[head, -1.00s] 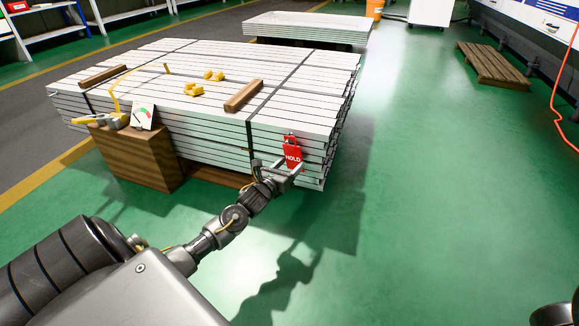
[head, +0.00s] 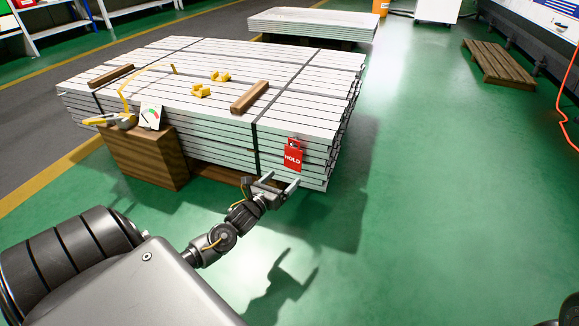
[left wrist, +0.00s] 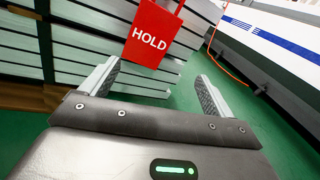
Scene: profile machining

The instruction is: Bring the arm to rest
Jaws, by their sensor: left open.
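My left gripper (head: 281,187) is open and empty, just below and in front of the corner of the profile stack. A red HOLD tag (head: 292,157) hangs on the stack's front face near its right corner. The tag also shows in the left wrist view (left wrist: 152,34), beyond the two spread fingers (left wrist: 155,82) and clear of them. The stack of light profiles (head: 215,95) is bound with dark straps. My right gripper is not in view.
A wooden block (head: 143,157) stands before the stack with a gauge card (head: 150,117) and a yellow-handled tool (head: 115,120) on it. A wooden pallet (head: 499,65) lies at the right. The green floor right of the stack is clear.

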